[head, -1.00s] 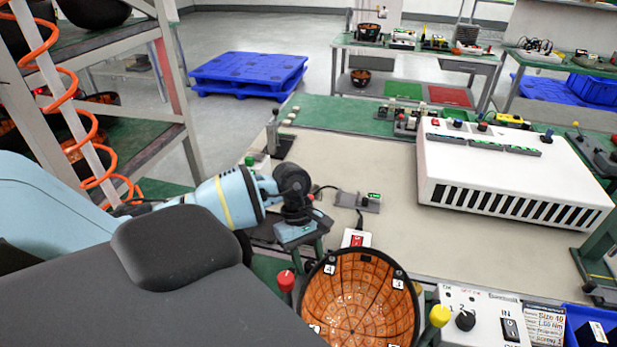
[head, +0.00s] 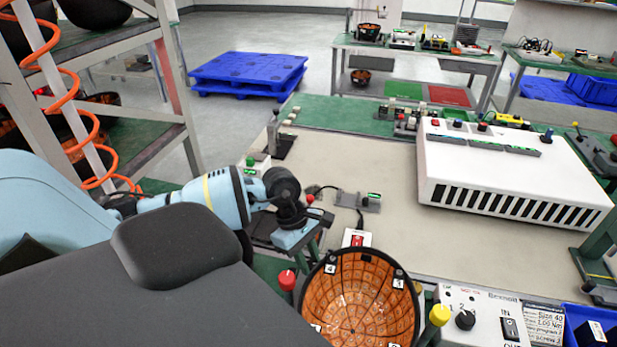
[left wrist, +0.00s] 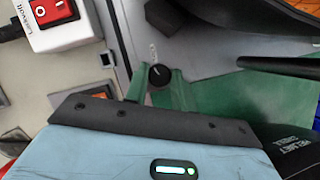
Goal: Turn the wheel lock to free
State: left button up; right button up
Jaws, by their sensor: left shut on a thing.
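My left gripper (head: 311,240) reaches down at the near left edge of the bench in the head view. In the left wrist view its two green fingers (left wrist: 158,84) stand either side of a small round black knob (left wrist: 160,75) with a white pointer line. The gripper is shut on this knob, which looks like the wheel lock. The knob sits on a grey panel (left wrist: 205,35) beside a small mark too small to read. In the head view the knob is hidden behind the gripper. My right gripper is in neither view.
An orange-lined bowl (head: 358,300) stands just right of the gripper, with a red knob (head: 286,280) at its left and a yellow knob (head: 440,315) at its right. A red switch box (head: 356,239) lies close behind.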

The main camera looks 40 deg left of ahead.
pick_arm(q)
jog(key=n+t, duration=0.1)
jog(key=n, duration=0.1)
jog(key=shift+r+n+p, duration=0.15)
jog(key=shift+n+p, duration=0.2)
jog(key=shift+n, duration=0.05)
jog(key=n+t+y+p, duration=0.1)
jog(key=n, duration=0.2)
jog(key=shift+s+r+n, duration=0.1)
jog(key=shift+n, duration=0.2)
jog(key=shift+d+n+t+p, duration=0.1)
jog(key=shift+n+t+p, duration=0.35)
jog(key=shift+n, duration=0.35)
jog(key=shift+s+f+n+t+y, duration=0.1)
jog(key=shift+n+t+y, duration=0.2)
jog(key=shift+n, duration=0.5)
jog(key=shift+f+n+t+y, duration=0.1)
jog(key=shift+n+y, duration=0.3)
jog(key=shift+n, duration=0.4)
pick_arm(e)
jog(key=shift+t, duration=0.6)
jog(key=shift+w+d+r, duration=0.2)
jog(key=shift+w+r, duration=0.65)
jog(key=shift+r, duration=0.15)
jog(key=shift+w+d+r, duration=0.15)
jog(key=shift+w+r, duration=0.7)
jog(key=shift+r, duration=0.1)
pick_arm(q)
jog(key=o, duration=1)
jog(key=shift+r, duration=0.1)
